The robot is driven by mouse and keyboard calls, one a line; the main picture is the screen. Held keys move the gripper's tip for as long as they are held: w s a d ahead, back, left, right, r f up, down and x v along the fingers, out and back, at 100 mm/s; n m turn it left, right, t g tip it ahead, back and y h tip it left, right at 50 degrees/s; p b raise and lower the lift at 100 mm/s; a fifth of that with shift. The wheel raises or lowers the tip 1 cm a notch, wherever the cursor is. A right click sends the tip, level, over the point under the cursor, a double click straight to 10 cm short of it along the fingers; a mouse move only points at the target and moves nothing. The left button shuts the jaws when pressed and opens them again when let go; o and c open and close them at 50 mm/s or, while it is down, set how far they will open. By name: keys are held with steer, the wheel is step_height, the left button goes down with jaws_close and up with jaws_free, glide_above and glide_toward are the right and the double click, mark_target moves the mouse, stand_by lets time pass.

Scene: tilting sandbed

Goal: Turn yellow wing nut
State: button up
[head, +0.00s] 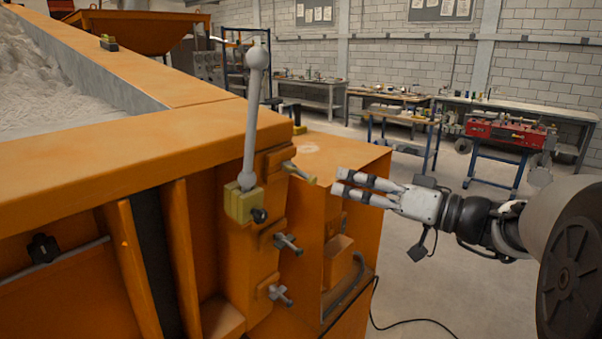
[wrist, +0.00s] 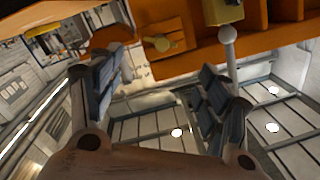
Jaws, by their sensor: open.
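The yellow wing nut (head: 301,173) sticks out from the upper orange plate on the side of the sandbed frame. In the wrist view the wing nut (wrist: 165,43) looks yellowish, against its orange plate, ahead of the gap between my fingers. My gripper (head: 334,181) is open and empty, just right of the wing nut and apart from it, fingers pointing left towards it. In the wrist view my gripper (wrist: 162,66) has its two fingers spread wide.
A grey lever (head: 251,120) with a ball top rises from a yellow block (head: 243,203) left of the wing nut. Two grey wing nuts (head: 288,243) (head: 280,294) sit below. An orange cabinet (head: 345,165) stands behind.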

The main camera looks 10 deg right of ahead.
mark_target(292, 170)
steer(key=x, duration=1.2)
steer(key=shift+w, duration=0.1)
steer(key=shift+b, duration=0.3)
steer(key=c, duration=1.1)
